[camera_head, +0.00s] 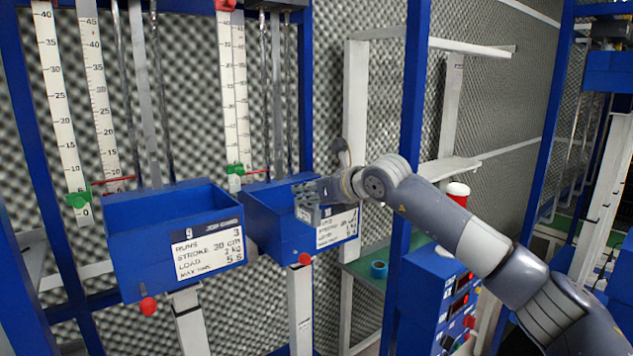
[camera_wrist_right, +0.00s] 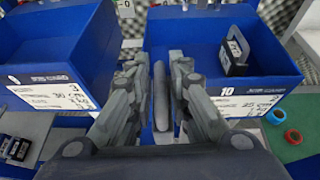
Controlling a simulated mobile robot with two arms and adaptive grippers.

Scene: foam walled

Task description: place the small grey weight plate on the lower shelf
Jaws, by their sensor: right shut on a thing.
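My right gripper (camera_head: 312,202) is over the right blue bin (camera_head: 270,228) in the head view. In the right wrist view its fingers (camera_wrist_right: 161,95) are shut on the small grey weight plate (camera_wrist_right: 161,90), seen edge-on as a thin upright strip. The plate cannot be made out in the head view. A white-framed rack stands right of the bin, with an upper white shelf (camera_head: 470,47) and a lower white shelf (camera_head: 452,167). My forearm passes in front of part of the lower one. My left gripper is not in view.
A left blue bin (camera_head: 150,225) hangs beside the right one. A black block (camera_wrist_right: 235,52) is in the right bin. A green surface with a blue ring (camera_head: 378,269) lies below the shelves. A blue control box (camera_head: 432,290) and blue posts stand near my arm.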

